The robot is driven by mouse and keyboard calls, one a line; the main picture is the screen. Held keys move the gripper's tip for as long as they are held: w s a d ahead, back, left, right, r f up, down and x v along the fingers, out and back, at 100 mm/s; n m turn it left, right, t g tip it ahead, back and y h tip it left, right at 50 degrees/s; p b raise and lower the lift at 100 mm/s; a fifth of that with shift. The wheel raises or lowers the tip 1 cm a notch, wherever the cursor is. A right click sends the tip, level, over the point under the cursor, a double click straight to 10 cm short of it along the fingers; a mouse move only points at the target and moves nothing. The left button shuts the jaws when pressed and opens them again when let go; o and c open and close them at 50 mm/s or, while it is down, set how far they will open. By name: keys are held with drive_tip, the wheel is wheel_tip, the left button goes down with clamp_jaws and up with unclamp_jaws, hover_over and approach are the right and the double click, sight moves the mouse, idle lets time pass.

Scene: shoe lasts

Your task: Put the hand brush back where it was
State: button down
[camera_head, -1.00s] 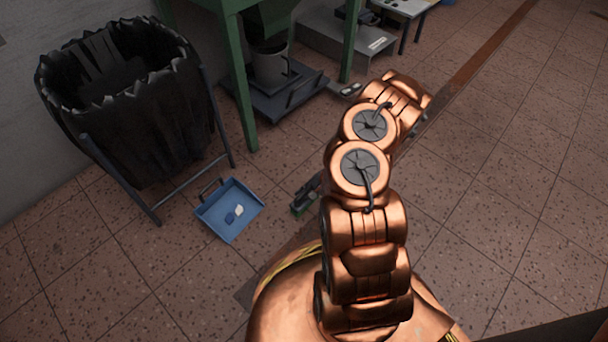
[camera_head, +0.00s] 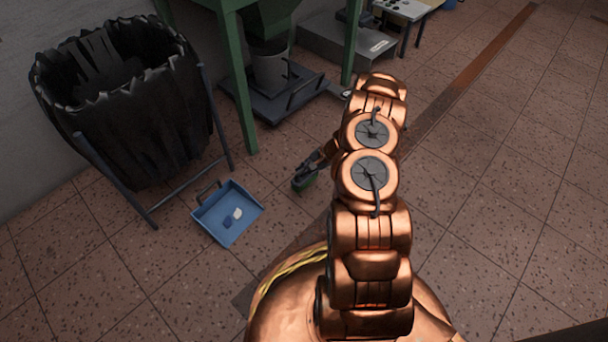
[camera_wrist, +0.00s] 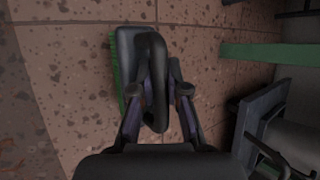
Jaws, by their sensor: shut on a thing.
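The hand brush (camera_wrist: 125,45) has a dark grey body and handle, with green bristles on its left side in the wrist view. My gripper (camera_wrist: 158,88) is shut on its handle, with one finger on each side. In the head view, my gripper (camera_head: 313,168) is partly hidden behind my arm, and the brush (camera_head: 305,183) shows as a small dark and green shape. The brush is over the floor, right of the blue dustpan (camera_head: 245,201); I cannot tell whether it touches the floor. The dustpan holds a white piece and a blue piece.
A black bin bag (camera_head: 150,130) hangs in a metal stand at the left. A green machine frame (camera_head: 240,85) stands behind the dustpan, with a grey bucket (camera_head: 271,70) on a low dark platform. Tiled floor on the right is clear.

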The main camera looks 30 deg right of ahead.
drive_tip(key=shift+w+d, duration=0.15)
drive_tip(key=shift+w, duration=0.05)
drive_tip(key=shift+f+b, duration=1.15)
drive_tip(key=shift+f, duration=0.6)
drive_tip(key=shift+f, duration=0.15)
drive_tip(key=c, duration=1.2)
unclamp_jaws()
